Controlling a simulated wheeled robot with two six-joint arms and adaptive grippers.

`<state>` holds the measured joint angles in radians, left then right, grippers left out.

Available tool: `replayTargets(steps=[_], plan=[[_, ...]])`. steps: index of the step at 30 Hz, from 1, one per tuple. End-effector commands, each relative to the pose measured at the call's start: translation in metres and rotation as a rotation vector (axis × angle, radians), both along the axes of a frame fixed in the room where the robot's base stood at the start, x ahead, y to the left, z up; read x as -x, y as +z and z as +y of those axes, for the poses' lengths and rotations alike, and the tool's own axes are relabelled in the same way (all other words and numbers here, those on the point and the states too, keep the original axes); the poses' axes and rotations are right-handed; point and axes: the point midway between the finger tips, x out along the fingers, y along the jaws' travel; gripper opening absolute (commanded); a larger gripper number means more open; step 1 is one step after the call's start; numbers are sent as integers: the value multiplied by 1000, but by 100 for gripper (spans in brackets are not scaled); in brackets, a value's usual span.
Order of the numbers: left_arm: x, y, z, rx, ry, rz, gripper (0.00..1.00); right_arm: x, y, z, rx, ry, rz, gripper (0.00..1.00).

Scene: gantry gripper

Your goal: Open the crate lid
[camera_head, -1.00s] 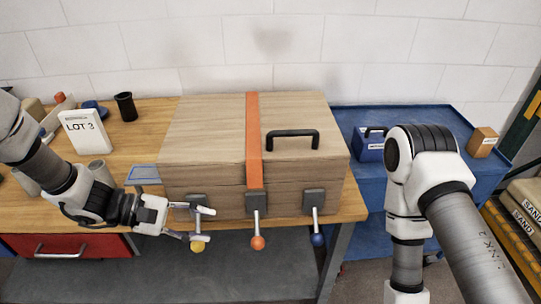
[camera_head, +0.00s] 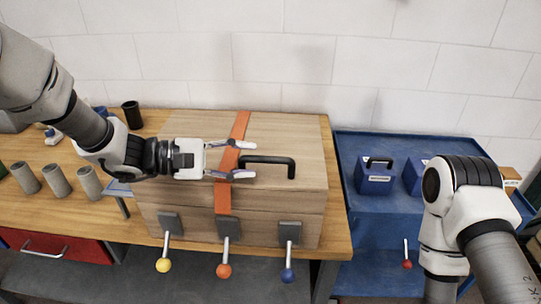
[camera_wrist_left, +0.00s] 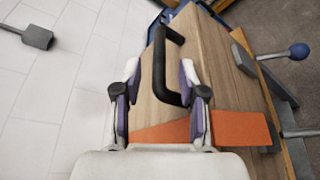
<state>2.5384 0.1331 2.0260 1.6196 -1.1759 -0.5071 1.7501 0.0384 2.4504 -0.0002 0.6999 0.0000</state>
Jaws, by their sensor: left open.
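The wooden crate (camera_head: 180,205) stands on the workbench with its lid (camera_head: 290,135) down. A black handle (camera_head: 270,160) is on the lid; it also shows in the left wrist view (camera_wrist_left: 159,65). An orange strap (camera_head: 223,198) crosses lid and front. Three front levers hang down, with yellow (camera_head: 163,265), orange (camera_head: 224,271) and blue (camera_head: 288,275) knobs. My left gripper (camera_head: 250,160) is open over the lid, at the handle's left end. In the left wrist view the handle lies between its spread fingers (camera_wrist_left: 160,74); contact is unclear. My right gripper is out of view.
Grey cylinders (camera_head: 57,180) and a black cup (camera_head: 132,114) stand on the bench (camera_head: 70,212) at left. A blue table (camera_head: 372,220) at right holds small blue boxes (camera_head: 375,178). A white wall (camera_head: 300,60) rises behind.

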Motion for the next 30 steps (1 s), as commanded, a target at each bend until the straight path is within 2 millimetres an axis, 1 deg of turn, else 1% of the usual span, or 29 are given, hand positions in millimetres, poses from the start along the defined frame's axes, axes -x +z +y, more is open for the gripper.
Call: replayTargets(steps=[1, 3, 6, 9, 15, 17, 18, 19, 26, 30], plan=[[-2, -1, -11, -7, -5, 2, 41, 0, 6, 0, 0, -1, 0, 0], [-6, -4, -23, -5, -4, 3, 41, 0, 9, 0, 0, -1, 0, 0], [-10, -7, -35, -4, -3, 2, 41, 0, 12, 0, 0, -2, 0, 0], [-12, -9, -40, -3, -2, 0, 41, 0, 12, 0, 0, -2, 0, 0], [-13, -9, -40, -1, -1, 0, 41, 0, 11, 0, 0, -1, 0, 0], [-13, -9, -40, -1, -1, 0, 20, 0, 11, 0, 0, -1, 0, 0], [-12, -9, -40, -1, -1, 0, 6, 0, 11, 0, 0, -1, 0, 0], [-12, -9, -40, -1, -1, 0, 0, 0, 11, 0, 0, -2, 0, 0], [-13, -8, -40, -2, -1, 3, 0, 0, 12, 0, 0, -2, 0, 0], [-15, -1, -40, -1, -1, 19, 0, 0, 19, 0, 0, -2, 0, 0]])
